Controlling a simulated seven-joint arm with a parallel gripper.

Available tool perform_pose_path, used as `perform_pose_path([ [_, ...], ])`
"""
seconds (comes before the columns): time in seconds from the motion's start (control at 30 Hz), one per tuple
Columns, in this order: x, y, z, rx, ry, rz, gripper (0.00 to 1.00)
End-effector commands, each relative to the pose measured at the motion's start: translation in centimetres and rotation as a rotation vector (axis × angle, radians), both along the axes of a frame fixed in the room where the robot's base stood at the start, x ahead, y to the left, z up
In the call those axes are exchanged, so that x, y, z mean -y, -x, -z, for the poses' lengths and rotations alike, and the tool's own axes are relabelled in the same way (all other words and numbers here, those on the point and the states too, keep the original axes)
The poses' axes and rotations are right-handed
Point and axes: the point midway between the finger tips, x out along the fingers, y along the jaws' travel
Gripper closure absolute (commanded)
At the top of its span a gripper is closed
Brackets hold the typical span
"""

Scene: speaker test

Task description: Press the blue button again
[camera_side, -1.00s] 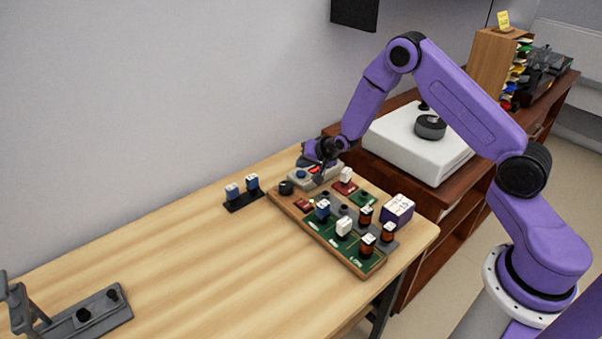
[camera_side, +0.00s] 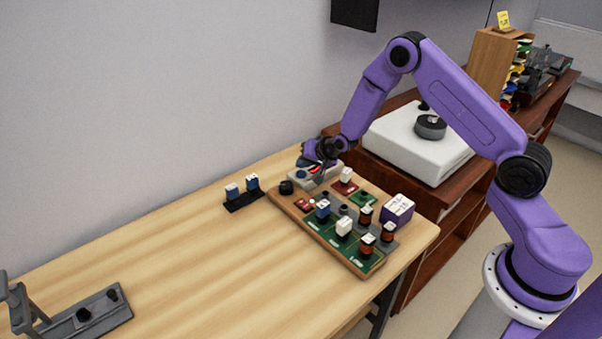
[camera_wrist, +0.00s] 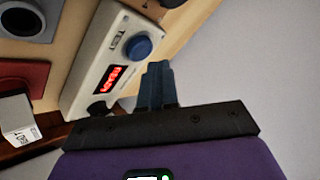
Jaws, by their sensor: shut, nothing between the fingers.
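The blue button (camera_wrist: 139,47) is a round cap on a light grey tester box (camera_wrist: 88,60) with a red lit display (camera_wrist: 110,79). In the side view the tester (camera_side: 326,177) stands at the back of the wooden board, partly hidden by my gripper. My gripper (camera_wrist: 157,66) is shut and empty. In the wrist view its dark blue fingertips appear just beside the button, with a small gap in the picture. In the side view my gripper (camera_side: 307,162) is over the tester at its button end. Whether the fingertips touch the button cannot be told.
The wooden board (camera_side: 318,240) carries several small blocks and parts in front of the tester. A purple box (camera_side: 397,209) stands at its right. A black holder (camera_side: 243,201) with two blue-and-white pieces is to the left. The table's left middle is clear.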

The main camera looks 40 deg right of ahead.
Motion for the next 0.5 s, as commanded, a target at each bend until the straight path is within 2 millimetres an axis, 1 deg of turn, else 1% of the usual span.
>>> perform_pose_path([
  [0.3, 0.0, 0.0, 0.06, 0.0, 0.0, 0.0, 1.0],
  [0.5, 0.01, 0.0, 0.64, -0.001, 0.001, 0.001, 1.0],
])
